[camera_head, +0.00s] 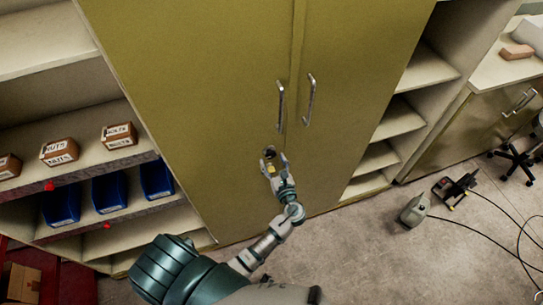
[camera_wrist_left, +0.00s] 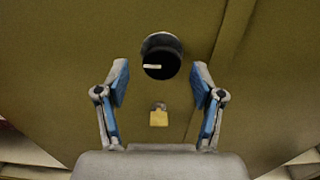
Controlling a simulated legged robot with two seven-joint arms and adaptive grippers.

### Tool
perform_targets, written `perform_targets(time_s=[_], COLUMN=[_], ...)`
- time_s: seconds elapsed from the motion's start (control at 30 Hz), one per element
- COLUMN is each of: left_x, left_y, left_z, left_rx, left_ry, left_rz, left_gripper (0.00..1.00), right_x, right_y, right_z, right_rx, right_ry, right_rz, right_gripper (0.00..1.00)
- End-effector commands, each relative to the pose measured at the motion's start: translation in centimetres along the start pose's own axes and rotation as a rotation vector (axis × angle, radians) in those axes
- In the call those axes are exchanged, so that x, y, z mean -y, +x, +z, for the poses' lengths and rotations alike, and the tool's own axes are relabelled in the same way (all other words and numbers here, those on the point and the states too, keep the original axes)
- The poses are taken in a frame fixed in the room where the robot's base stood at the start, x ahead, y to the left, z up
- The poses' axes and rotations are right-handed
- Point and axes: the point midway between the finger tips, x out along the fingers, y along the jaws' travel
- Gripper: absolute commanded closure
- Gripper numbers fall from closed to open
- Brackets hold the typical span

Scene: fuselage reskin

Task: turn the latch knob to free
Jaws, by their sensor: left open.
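The latch knob (camera_wrist_left: 163,62) is a dark round knob with a pale bar pointing left in the left wrist view. It is on the olive cabinet door and shows small in the head view (camera_head: 270,151). A yellow padlock-like piece (camera_wrist_left: 159,116) is below it. My left gripper (camera_wrist_left: 160,78) is open, its blue-padded fingers on either side of and a little below the knob. In the head view the left gripper (camera_head: 274,161) is in front of the door at the knob. I cannot tell whether the fingers touch anything. My right gripper is not in view.
Two bar handles (camera_head: 281,104) (camera_head: 309,100) flank the door seam above the knob. Open shelves with labelled boxes (camera_head: 59,152) and blue bins (camera_head: 109,192) stand at left. Empty shelves (camera_head: 383,157) are at right. Cables and a small machine (camera_head: 455,190) lie on the floor.

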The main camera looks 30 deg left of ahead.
Motion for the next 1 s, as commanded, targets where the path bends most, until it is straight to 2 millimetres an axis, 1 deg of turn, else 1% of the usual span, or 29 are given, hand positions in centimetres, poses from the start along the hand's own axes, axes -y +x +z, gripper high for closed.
perform_targets(time_s=[0.1,0.2,0.5,0.57,0.6,0.67,0.7,0.73,0.77,1.0], left_x=[0.1,0.1,0.1,0.1,0.1,0.1,0.1,0.1,0.1,0.1], left_y=[1.3,1.9,2.1,2.1,2.1,2.1,2.1,2.1,2.1,2.1], left_z=[0.1,0.1,0.0,0.0,0.0,0.0,0.0,0.0,0.0,0.0], left_rx=[0.001,0.001,0.0,0.0,0.0,0.0,-0.001,-0.001,-0.001,0.0], left_ry=[0.0,-0.001,-0.001,-0.001,-0.001,-0.001,-0.001,-0.002,-0.002,-0.012], left_rz=[-0.002,-0.001,-0.001,-0.001,-0.001,-0.001,-0.002,-0.002,-0.002,-0.001], left_gripper=[0.32,0.32,0.32,0.47,0.57,0.72,0.82,0.9,0.92,0.92], right_x=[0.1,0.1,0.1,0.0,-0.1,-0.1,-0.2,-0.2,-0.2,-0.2], right_y=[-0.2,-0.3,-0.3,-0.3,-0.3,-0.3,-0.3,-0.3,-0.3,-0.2], right_z=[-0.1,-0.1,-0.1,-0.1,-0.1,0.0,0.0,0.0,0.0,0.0], right_rx=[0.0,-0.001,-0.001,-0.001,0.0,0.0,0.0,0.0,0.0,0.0], right_ry=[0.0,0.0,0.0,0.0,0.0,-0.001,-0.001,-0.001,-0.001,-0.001], right_rz=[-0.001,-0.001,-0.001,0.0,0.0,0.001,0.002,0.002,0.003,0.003], right_gripper=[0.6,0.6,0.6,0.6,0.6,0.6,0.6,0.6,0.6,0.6])
